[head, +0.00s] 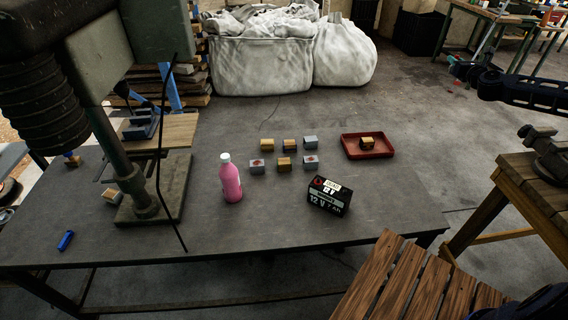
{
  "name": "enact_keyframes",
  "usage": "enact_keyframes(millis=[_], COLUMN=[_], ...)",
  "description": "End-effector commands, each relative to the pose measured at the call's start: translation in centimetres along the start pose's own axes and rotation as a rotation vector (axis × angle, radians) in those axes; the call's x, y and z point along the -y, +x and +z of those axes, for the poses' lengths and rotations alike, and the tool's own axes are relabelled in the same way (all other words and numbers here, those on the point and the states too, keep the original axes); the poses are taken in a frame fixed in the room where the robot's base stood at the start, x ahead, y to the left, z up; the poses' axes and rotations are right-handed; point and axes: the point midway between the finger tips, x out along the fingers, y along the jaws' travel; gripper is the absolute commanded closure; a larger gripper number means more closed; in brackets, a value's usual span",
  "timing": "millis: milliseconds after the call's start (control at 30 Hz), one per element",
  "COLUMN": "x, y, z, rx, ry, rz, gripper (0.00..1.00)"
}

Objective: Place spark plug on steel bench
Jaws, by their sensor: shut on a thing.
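The steel bench (290,215) is the long grey-topped table across the middle of the head view. My gripper (456,72) is at the upper right, at the end of my black arm, to the right of the bench and off its top. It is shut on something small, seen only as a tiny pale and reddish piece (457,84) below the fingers. This may be the spark plug, but it is too small to tell. No other spark plug can be made out on the bench.
A blue object (66,240) lies front left. Bare bench top shows front centre. A wooden workbench (535,190) stands right.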

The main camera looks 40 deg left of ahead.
Motion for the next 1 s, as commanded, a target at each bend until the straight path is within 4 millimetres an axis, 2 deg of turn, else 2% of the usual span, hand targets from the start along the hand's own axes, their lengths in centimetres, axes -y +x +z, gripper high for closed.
enact_keyframes(millis=[33, 333, 567, 700, 800, 1000], x=[-2.5, -15.7, -25.7, -31.6, -35.6, -41.4], y=[0.3, 0.8, -0.4, -1.7, -2.9, -5.0], z=[0.1, 1.0, 1.8, 2.4, 2.8, 3.5], rx=[0.001, 0.001, 0.001, 0.001, 0.0, 0.001], ry=[0.002, 0.001, 0.0, 0.001, 0.001, 0.001], rz=[0.034, 0.218, 0.362, 0.45, 0.51, 0.6], gripper=[1.0, 1.0, 1.0, 1.0, 1.0, 1.0])
